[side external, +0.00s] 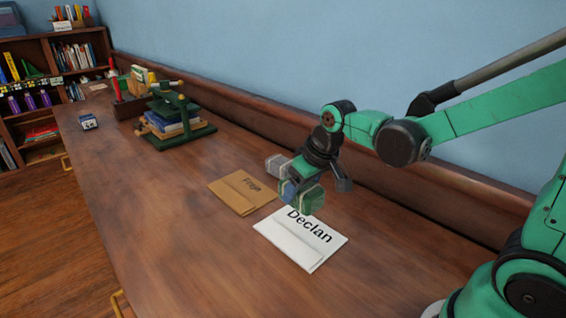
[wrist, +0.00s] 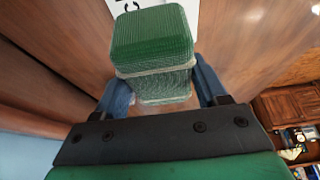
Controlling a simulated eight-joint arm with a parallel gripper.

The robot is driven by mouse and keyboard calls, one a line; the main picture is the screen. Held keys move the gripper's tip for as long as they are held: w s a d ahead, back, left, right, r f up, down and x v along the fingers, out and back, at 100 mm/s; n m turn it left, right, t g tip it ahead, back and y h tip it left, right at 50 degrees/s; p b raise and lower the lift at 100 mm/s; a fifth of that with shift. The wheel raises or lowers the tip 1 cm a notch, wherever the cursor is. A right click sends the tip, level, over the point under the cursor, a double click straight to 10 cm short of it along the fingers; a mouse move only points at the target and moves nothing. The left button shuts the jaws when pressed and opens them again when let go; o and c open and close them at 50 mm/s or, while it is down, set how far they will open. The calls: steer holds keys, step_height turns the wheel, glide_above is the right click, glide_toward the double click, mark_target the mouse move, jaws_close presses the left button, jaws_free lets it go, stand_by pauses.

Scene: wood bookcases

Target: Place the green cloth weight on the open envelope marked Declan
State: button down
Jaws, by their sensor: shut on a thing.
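The green cloth weight (side external: 312,199) is a soft-edged block with a pale band around it; it fills the top middle of the wrist view (wrist: 150,40). My gripper (side external: 315,188) is shut on it, with a blue finger on each side in the wrist view (wrist: 165,95). The white envelope marked Declan (side external: 292,246) lies on the desk. In the side view the weight overlaps its far edge, seemingly above the desk; the exact height is unclear. A corner of white paper with black lettering shows beyond the weight in the wrist view (wrist: 122,6).
A brown envelope (side external: 238,196) with hard-to-read lettering lies left of the white one. A pale grey block (side external: 275,164) shows just behind my gripper. A green press with books (side external: 180,122) stands farther back. The desk (side external: 160,230) is clear at front left.

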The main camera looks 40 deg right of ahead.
steer(key=shift+f, duration=3.35)
steer(key=shift+f, duration=0.2)
steer(key=shift+f, duration=0.15)
steer(key=shift+c, duration=0.2)
jaws_free()
